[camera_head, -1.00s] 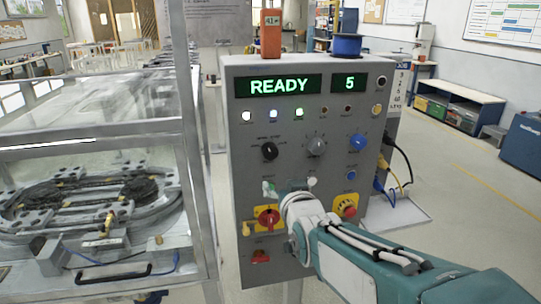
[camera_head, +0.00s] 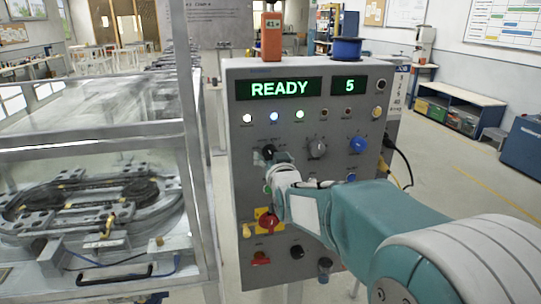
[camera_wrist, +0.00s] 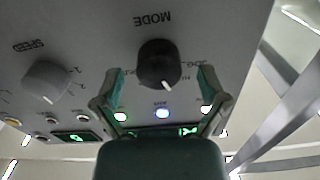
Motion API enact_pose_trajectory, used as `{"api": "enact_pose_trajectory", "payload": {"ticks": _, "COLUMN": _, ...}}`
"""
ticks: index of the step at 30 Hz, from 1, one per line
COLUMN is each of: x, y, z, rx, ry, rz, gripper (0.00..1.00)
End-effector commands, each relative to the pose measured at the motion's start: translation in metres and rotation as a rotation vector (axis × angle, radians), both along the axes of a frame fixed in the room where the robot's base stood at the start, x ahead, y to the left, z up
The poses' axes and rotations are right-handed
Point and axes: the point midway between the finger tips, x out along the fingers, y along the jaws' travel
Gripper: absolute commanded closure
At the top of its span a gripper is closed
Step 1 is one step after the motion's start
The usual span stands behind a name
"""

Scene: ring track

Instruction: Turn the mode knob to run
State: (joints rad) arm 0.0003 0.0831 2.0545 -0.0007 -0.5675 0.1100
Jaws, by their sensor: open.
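The black mode knob (camera_wrist: 158,62) sits on the grey panel under the printed word MODE, which appears upside down in the wrist view. Its white pointer line points toward the bottom and slightly right in that view. Small labels beside it are hard to read. My gripper (camera_wrist: 161,76) is open, with one finger on each side of the knob and visible gaps to it. In the head view the mode knob (camera_head: 268,151) is partly covered by my gripper (camera_head: 277,157) just in front of it. The display (camera_head: 279,88) reads READY.
The grey speed knob (camera_wrist: 46,82) is beside the mode knob. A glazed enclosure with a ring track (camera_head: 95,205) stands left. My arm hides the lower right panel.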

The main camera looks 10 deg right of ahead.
Motion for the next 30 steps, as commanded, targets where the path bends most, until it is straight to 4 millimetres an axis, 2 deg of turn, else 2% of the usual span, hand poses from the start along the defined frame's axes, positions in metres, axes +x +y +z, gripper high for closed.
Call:
{"api": "enact_pose_trajectory", "payload": {"ticks": 3, "x": 0.0076, "y": 0.0001, "z": -0.0006, "rx": 0.000, "ry": 0.001, "rz": 0.000, "gripper": 0.07}}
{"api": "enact_pose_trajectory", "payload": {"ticks": 11, "x": 0.0089, "y": 0.0000, "z": -0.0001, "rx": 0.000, "ry": 0.001, "rz": 0.000, "gripper": 0.07}}
{"api": "enact_pose_trajectory", "payload": {"ticks": 12, "x": 0.0089, "y": 0.0000, "z": -0.0001, "rx": 0.000, "ry": 0.001, "rz": 0.000, "gripper": 0.16}}
{"api": "enact_pose_trajectory", "payload": {"ticks": 17, "x": 0.0088, "y": 0.0000, "z": -0.0002, "rx": 0.000, "ry": 0.001, "rz": 0.000, "gripper": 0.87}}
{"api": "enact_pose_trajectory", "payload": {"ticks": 18, "x": 0.0088, "y": 0.0001, "z": -0.0001, "rx": 0.000, "ry": 0.001, "rz": 0.000, "gripper": 0.90}}
{"api": "enact_pose_trajectory", "payload": {"ticks": 30, "x": 0.0089, "y": 0.0002, "z": 0.0001, "rx": 0.041, "ry": 0.000, "rz": 0.001, "gripper": 0.89}}
